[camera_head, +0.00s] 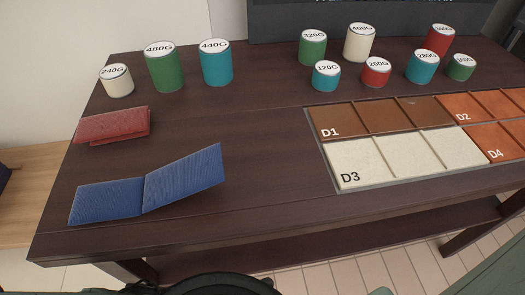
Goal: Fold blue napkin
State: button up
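The blue napkin (108,200) lies near the front left of the dark wooden table. It has two panels joined at a crease. The left panel lies about flat on the table, and the right panel is tilted up, its right edge raised above the tabletop. Nothing touches the napkin. My gripper is not recognisable in this view; only dark and greenish parts show at the bottom edge, and I cannot tell what they are.
A folded red napkin (112,125) lies behind the blue one. Labelled cylinders, such as the green 480G one (165,72), stand along the back. A tile tray (330,178) marked D1 to D4 fills the right. The table (270,150) is clear between napkin and tray.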

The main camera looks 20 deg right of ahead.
aim_at(201, 170)
jog(key=k+l, duration=0.1)
jog(key=l, duration=0.3)
jog(key=k+l+u, duration=0.3)
jog(key=k, duration=0.15)
jog(key=k+u, duration=0.35)
jog(key=i, duration=0.4)
